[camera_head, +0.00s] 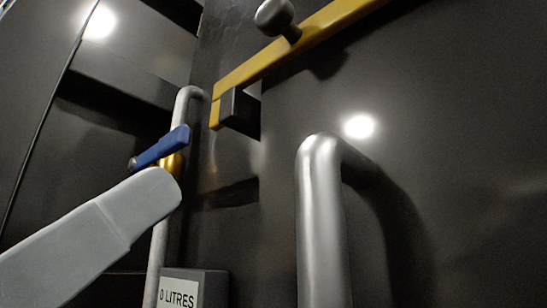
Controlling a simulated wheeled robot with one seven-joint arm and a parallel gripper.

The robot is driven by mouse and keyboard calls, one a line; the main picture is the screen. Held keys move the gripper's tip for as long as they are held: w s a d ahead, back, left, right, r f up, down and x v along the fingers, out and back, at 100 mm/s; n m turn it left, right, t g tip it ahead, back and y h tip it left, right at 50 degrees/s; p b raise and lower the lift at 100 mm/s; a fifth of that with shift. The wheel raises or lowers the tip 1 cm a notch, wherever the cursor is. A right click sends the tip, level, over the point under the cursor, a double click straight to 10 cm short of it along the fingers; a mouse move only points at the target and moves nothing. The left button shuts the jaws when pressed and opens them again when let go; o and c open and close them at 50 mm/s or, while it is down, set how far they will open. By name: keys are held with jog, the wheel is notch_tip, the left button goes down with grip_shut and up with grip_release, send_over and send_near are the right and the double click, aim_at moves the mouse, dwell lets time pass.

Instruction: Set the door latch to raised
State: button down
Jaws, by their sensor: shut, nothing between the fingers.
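The door latch looks to be a yellow bar (305,41) with a dark round knob (273,15) on it. The bar crosses the dark door from upper right to lower left, and its right part leaves the top of the view. Its left end meets a black catch block (240,112); I cannot tell how the bar sits in the block. A light grey rounded part, probably a link of my arm, fills the lower left, apart from the latch in the picture. I make out no gripper fingers in this view.
A thick vertical metal handle (321,220) stands out from the door below the bar. At left is a grey pipe (187,98) with a blue lever (163,147). A label reading "0 LITRES" (178,293) is at the bottom. The door face (450,170) right of the handle is clear.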

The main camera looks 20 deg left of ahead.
jog(key=p, duration=0.4)
send_near(267, 77)
jog(key=w, duration=0.2)
jog(key=w+d, duration=0.1)
jog(key=w, duration=0.1)
jog(key=shift+d+r, duration=0.2)
jog(key=shift+d, duration=0.05)
notch_tip(267, 77, up, 2)
jog(key=shift+r+p, duration=0.2)
jog(key=shift+p, duration=0.45)
jog(key=shift+r, duration=0.65)
jog(key=shift+a+r+m, duration=0.1)
jog(key=shift+m, duration=0.2)
